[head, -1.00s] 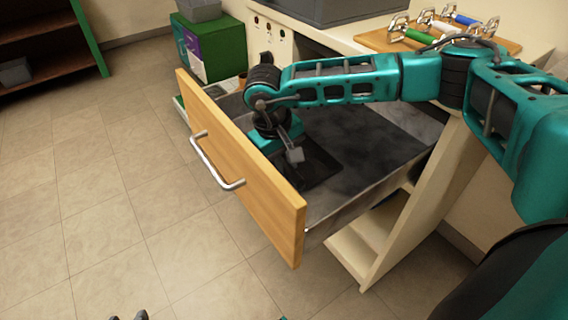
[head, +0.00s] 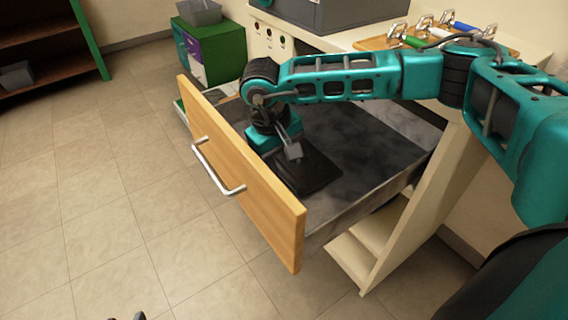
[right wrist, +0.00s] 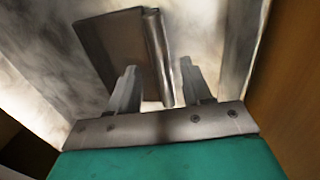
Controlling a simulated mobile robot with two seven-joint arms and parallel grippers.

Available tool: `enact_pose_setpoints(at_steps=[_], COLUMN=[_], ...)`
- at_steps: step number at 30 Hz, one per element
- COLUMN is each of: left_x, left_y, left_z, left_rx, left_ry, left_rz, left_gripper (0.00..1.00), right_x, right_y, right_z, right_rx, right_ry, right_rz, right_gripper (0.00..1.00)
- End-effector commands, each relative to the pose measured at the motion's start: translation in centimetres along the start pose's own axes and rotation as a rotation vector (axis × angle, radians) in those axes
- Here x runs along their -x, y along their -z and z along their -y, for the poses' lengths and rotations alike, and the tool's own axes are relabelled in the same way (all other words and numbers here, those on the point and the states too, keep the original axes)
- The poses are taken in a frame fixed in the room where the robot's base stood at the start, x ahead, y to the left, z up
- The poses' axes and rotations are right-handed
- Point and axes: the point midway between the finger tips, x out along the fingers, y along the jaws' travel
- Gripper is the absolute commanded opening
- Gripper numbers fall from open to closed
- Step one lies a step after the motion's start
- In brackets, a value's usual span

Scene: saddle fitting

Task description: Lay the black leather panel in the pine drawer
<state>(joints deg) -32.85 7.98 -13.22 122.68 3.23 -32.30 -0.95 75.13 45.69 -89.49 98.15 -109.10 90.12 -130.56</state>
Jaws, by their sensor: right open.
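The black leather panel (head: 316,172) lies on the dark floor of the open pine drawer (head: 262,190), near its front. My right gripper (head: 293,152) is inside the drawer, just over the panel's edge, with its palm close behind the drawer front. In the right wrist view, the panel (right wrist: 112,45) and its thick folded edge (right wrist: 158,55) show beyond and between the two parted fingers (right wrist: 160,88). The gripper is open; whether a finger touches the panel I cannot tell. Of my left gripper (head: 128,317), only dark tips show at the bottom edge.
The drawer front carries a metal handle (head: 215,170). A worktop behind holds a wooden board (head: 385,43) with several metal clamps and a grey case (head: 345,14). A green box (head: 212,50) stands at the back left. The tiled floor (head: 110,200) at left is clear.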

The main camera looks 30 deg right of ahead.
Motion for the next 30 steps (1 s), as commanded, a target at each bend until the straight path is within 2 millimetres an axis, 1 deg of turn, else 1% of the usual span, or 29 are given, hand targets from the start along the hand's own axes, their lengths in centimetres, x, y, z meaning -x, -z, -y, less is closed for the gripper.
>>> enact_pose_setpoints(at_steps=[1,6,9,12,15,18,30], left_x=[0.3,0.7,0.8,0.9,1.0,1.0,1.0], left_y=[0.5,0.9,0.6,0.5,0.5,0.4,0.2], left_z=[0.1,0.5,0.7,0.7,0.7,0.7,0.7], left_rx=[-0.001,-0.004,-0.006,-0.007,-0.007,-0.007,-0.006], left_ry=[0.003,0.014,0.018,0.02,0.02,0.021,0.02], left_rz=[-0.002,-0.007,0.0,0.003,0.004,0.006,0.01], left_gripper=[0.43,0.43,0.43,0.43,0.43,0.43,0.43], right_x=[1.6,5.4,7.2,8.5,9.3,9.6,9.6], right_y=[0.1,0.1,0.1,0.1,0.1,0.0,0.0], right_z=[0.0,0.0,0.0,0.0,0.0,0.1,0.0], right_rx=[0.002,0.001,0.001,0.001,0.001,0.001,0.001], right_ry=[0.001,0.001,0.001,0.0,0.001,0.001,0.001], right_rz=[-0.004,-0.004,-0.003,-0.003,-0.002,-0.001,-0.001], right_gripper=[0.49,0.49,0.49,0.49,0.49,0.49,0.49])
